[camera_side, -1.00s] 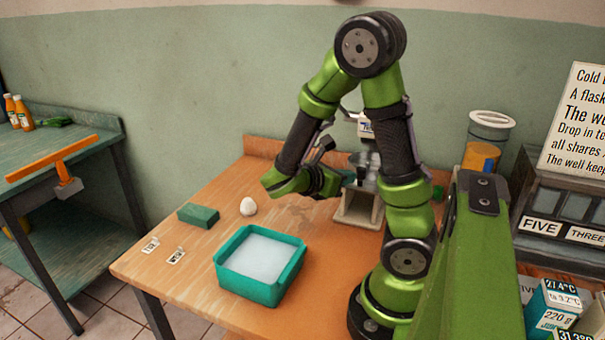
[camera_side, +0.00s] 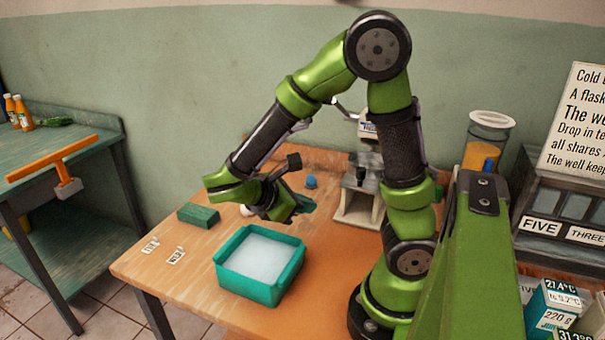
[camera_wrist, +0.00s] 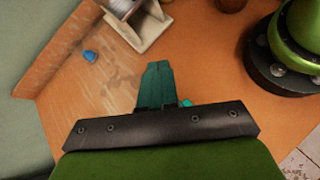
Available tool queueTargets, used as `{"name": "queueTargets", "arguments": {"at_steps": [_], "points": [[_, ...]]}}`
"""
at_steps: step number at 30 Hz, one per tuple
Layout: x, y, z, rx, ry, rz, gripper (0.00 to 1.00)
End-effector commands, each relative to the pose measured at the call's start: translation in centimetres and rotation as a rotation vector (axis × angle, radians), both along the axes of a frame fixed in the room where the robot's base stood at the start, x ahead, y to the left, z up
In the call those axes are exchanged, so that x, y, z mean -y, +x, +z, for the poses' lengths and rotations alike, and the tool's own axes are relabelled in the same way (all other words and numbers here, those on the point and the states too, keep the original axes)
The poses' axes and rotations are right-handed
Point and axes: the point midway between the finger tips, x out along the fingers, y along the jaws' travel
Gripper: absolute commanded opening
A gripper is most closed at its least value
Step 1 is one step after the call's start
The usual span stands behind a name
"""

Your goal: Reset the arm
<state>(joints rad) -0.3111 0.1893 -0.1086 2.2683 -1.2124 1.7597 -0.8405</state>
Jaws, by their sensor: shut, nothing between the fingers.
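My gripper (camera_side: 304,203) hangs over the wooden table, above and just behind the teal tray (camera_side: 262,290) in the side view. Its teal fingers point to the right there and lie together, shut and empty. In the wrist view the shut fingers (camera_wrist: 157,84) point up the picture over bare wood. My arm is bent, with its elbow high above the table.
A white egg (camera_side: 246,211) is partly hidden behind my wrist. A green block (camera_side: 198,215) lies to its left. A small blue object (camera_side: 311,182) lies behind my gripper, also in the wrist view (camera_wrist: 90,56). A grey-beige device (camera_side: 357,207) stands right of it.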

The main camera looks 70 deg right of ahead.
Motion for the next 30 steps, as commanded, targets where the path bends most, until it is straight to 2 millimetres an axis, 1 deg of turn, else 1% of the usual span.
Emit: {"name": "queueTargets", "arguments": {"at_steps": [1,3,5,6,8,10,13,15,18,21,24,30], "points": [[-1.0,-0.4,-0.5,0.115,0.078,-0.07,0.0],[-2.7,-0.7,-1.2,0.285,0.193,-0.188,0.0],[-4.4,-0.6,-1.3,0.439,0.296,-0.306,0.0],[-5.7,-0.5,-1.2,0.543,0.369,-0.394,0.0],[-7.5,0.1,-0.5,0.703,0.48,-0.534,0.0],[-9.3,0.9,0.9,0.873,0.605,-0.692,0.0],[-11.1,1.9,3.6,1.08,0.766,-0.889,0.0],[-11.7,2.3,5.6,1.188,0.858,-0.985,0.0],[-12.0,2.3,7.7,1.287,0.95,-1.05,0.0],[-11.9,2.0,8.9,1.337,0.984,-1.061,0.0],[-11.6,1.9,9.5,1.365,0.992,-1.057,0.0],[-11.6,1.9,9.5,1.365,0.992,-1.057,0.0]]}}
